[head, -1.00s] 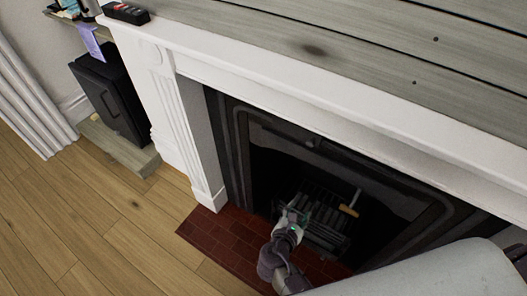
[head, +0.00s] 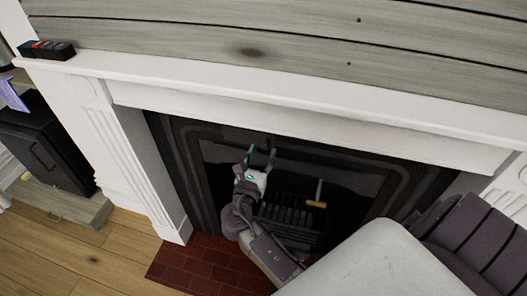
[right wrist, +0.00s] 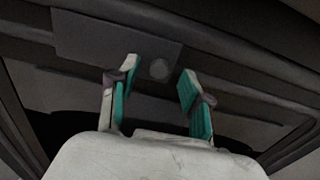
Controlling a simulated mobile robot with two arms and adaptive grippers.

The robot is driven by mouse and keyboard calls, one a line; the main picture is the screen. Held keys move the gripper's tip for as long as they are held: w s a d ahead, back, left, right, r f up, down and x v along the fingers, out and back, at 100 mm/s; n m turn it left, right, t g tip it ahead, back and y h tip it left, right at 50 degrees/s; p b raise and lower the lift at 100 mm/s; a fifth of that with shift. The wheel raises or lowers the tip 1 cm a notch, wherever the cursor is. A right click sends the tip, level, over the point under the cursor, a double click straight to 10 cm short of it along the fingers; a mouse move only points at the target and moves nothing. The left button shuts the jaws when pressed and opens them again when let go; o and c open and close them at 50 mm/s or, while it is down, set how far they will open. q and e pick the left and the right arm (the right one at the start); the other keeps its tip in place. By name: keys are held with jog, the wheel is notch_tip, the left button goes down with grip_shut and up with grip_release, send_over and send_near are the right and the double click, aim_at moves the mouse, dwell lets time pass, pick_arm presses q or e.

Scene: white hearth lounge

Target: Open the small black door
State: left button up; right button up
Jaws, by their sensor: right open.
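A small black door panel with a round knob (right wrist: 160,69) shows at the top of the dark fireplace opening. The panel (right wrist: 88,36) is flat and dark in the right wrist view, and looks closed. My right gripper (head: 262,153) reaches up in front of the fireplace in the head view. Its fingers are open, one to each side of the knob as seen from the wrist, and the knob shows clear between the tips. Whether a finger touches the panel I cannot tell. In the head view the gripper partly hides the knob. My left gripper is not in view.
A white mantel (head: 300,92) overhangs the fireplace, with a small black object (head: 47,50) on its left end. A black grate (head: 290,213) with a wooden-handled tool (head: 316,203) stands below the gripper. A black box (head: 45,150) stands at left.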

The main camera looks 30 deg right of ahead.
aim_at(265, 141)
jog(key=shift+x, duration=1.2)
grip_shut()
